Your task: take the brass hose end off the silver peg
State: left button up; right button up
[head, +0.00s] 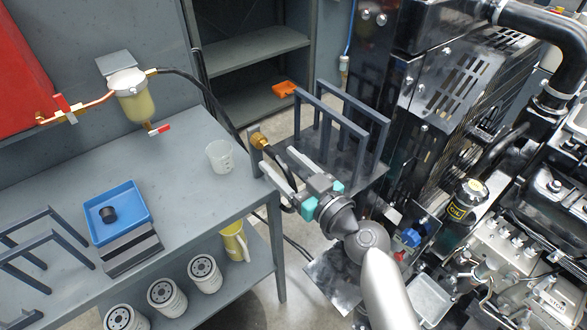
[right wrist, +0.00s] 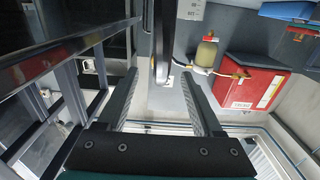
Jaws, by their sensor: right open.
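The brass hose end (head: 259,140) sits at the top of a grey upright at the right end of the bench in the head view. I cannot make out the silver peg; the brass end or the upright may hide it. My right gripper (head: 279,158) is open just below and right of the brass end, its fingers pointing toward it. A dark hose-like length runs from the brass end between the fingers. In the right wrist view, the open fingers (right wrist: 160,76) stand either side of a dark upright length (right wrist: 162,42); no brass shows there. My left gripper is not in view.
Grey rack frames (head: 340,125) stand close right of the gripper, with the engine (head: 480,190) beyond. The bench (head: 190,195) carries a clear cup (head: 219,156) and a blue tray (head: 133,191). A fuel filter (head: 133,100) hangs at the back, with a black hose leading from it.

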aim_at(277, 158)
jog(key=shift+b+x, duration=0.55)
jog(key=shift+x, duration=1.9)
jog(key=shift+c, duration=0.3)
grip_shut()
